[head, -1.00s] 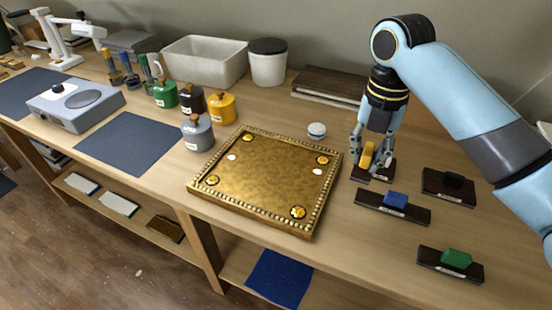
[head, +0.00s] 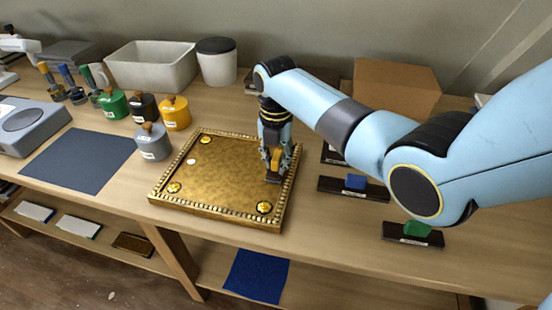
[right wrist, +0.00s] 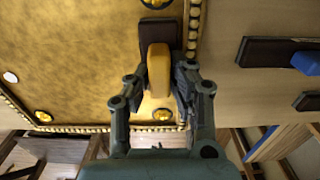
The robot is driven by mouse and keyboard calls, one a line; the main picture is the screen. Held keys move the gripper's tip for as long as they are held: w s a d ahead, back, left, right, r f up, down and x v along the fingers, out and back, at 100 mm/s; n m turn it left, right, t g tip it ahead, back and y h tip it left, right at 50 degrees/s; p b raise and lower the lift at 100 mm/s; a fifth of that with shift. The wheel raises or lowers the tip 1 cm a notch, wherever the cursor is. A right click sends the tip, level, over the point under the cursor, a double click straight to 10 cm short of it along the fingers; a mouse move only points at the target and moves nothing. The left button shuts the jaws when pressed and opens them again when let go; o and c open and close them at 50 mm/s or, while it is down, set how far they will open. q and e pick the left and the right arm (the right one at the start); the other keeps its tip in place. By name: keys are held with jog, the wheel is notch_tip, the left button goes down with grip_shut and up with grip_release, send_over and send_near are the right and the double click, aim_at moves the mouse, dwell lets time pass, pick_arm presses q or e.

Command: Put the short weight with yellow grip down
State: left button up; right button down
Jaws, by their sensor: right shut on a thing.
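The short weight with yellow grip (head: 274,178) is a small dark block with a yellow handle. My right gripper (head: 276,160) is shut on its handle, over the right side of the gilt board (head: 220,172). In the right wrist view the yellow handle (right wrist: 159,72) sits between the fingers (right wrist: 157,88), with the dark base (right wrist: 160,32) showing beyond it, inside the beaded rim. I cannot tell whether the base touches the board. My left gripper is not in view.
Dark weights with a blue grip (head: 356,182) and a green grip (head: 416,230) stand right of the board, partly hidden by my right arm. Left are lidded jars in grey (head: 153,146) and yellow (head: 175,114), and a dark mat (head: 80,160). The board's middle is clear.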

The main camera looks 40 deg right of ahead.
aim_at(276, 158)
jog(key=c, duration=1.2)
grip_release()
notch_tip(276, 158, up, 12)
jog(key=shift+r, duration=0.1)
